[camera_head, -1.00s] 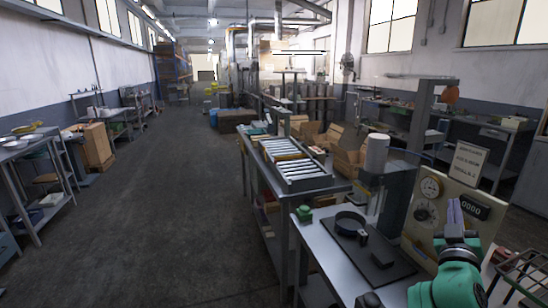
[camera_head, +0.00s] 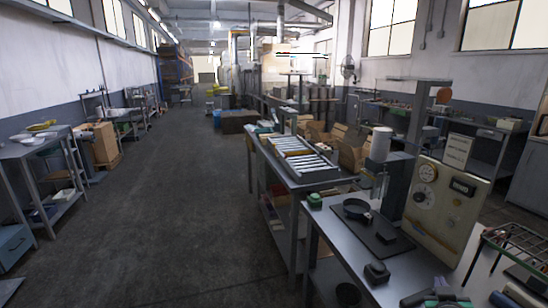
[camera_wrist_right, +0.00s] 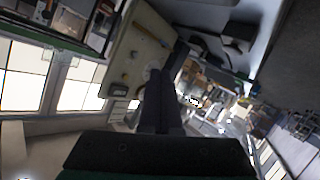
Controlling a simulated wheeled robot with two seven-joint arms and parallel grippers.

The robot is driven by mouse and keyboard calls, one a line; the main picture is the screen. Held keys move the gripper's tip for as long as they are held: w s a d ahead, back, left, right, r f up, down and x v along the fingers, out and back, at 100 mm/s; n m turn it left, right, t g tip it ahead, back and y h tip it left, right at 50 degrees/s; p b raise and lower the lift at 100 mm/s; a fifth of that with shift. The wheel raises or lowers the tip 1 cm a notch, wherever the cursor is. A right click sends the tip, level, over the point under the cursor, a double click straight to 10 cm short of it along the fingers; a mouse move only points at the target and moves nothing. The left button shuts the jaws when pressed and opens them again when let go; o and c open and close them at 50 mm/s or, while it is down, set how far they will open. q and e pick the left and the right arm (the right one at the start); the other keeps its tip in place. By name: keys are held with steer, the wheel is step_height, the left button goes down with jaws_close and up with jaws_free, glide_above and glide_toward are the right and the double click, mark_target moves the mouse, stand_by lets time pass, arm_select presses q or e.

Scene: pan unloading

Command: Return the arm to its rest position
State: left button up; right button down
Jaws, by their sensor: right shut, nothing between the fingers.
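My right gripper (camera_head: 416,298) is at the bottom edge of the head view, partly cut off, over the near end of the metal worktable. In the right wrist view its two dark fingers (camera_wrist_right: 160,98) lie together with nothing visible between them. A dark pan (camera_head: 356,209) rests on a black mat (camera_head: 366,234) on the worktable, well apart from the gripper. My left gripper is in neither view.
A beige panel with dials (camera_head: 446,203) stands at the right of the worktable (camera_head: 330,228). A wire rack (camera_head: 512,246) is at the right edge. A small green item (camera_head: 314,200) and a dark block (camera_head: 377,273) sit on the table. The floor at left (camera_head: 170,210) is open.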

steer(key=s+a+f+n+g+y, duration=0.4)
steer(key=s+a+f+g+y, duration=0.45)
steer(key=s+a+f, duration=1)
step_height(320, 180, down, 24)
steer(key=s+d+g+b, duration=0.2)
steer(key=b, duration=0.3)
arm_select(q)
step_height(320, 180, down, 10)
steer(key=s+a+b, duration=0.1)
steer(key=b, duration=0.4)
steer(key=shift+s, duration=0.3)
arm_select(e)
steer(key=s+d+f+h, duration=0.1)
steer(key=s+d+f, duration=0.2)
steer(key=s+f, duration=1.4)
step_height(320, 180, down, 4)
steer(key=shift+s+d+r+g, duration=0.2)
steer(key=shift+s+g, duration=0.2)
steer(key=shift+g, duration=0.05)
